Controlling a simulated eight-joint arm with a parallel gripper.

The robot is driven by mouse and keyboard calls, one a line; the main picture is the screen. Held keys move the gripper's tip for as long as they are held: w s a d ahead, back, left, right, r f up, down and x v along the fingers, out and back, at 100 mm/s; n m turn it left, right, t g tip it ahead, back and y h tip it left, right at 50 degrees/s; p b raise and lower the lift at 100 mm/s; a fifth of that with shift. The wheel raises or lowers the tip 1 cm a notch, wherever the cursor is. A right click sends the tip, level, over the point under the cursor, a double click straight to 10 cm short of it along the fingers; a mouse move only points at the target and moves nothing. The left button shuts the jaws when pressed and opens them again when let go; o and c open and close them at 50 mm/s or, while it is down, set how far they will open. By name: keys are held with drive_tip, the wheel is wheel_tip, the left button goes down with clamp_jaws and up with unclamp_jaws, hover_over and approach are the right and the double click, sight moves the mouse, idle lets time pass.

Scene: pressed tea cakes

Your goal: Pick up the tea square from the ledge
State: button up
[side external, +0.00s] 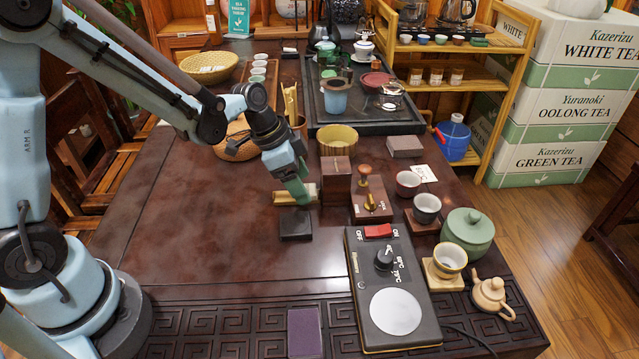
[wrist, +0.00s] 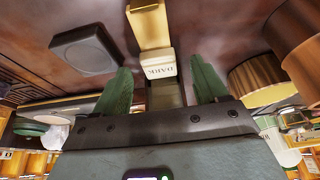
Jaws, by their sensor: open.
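A small cream tea square (wrist: 160,69) with the word DARK on its face stands at the end of a yellowish ledge (wrist: 150,27) in the wrist view. My gripper (wrist: 160,63) is open, its two green fingers on either side of the square, with gaps showing on both sides. In the side view my gripper (side external: 299,192) is low over the table beside the pale ledge (side external: 284,199). The square is mostly hidden there behind the fingers.
A dark flat block (side external: 296,224) lies just in front of the ledge; it also shows in the wrist view (wrist: 86,51). A brown wooden box (side external: 336,182) stands close on the right. A black heater (side external: 392,290) sits at front right. The table's left side is clear.

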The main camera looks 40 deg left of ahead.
drive_tip(key=shift+w+d+f, duration=0.1)
drive_tip(key=shift+d+f, duration=0.05)
drive_tip(key=shift+f, duration=0.3)
drive_tip(key=shift+c, duration=0.4)
drive_tip(key=c, duration=1)
drive_tip(key=shift+r, duration=0.1)
drive_tip(key=shift+c, duration=0.2)
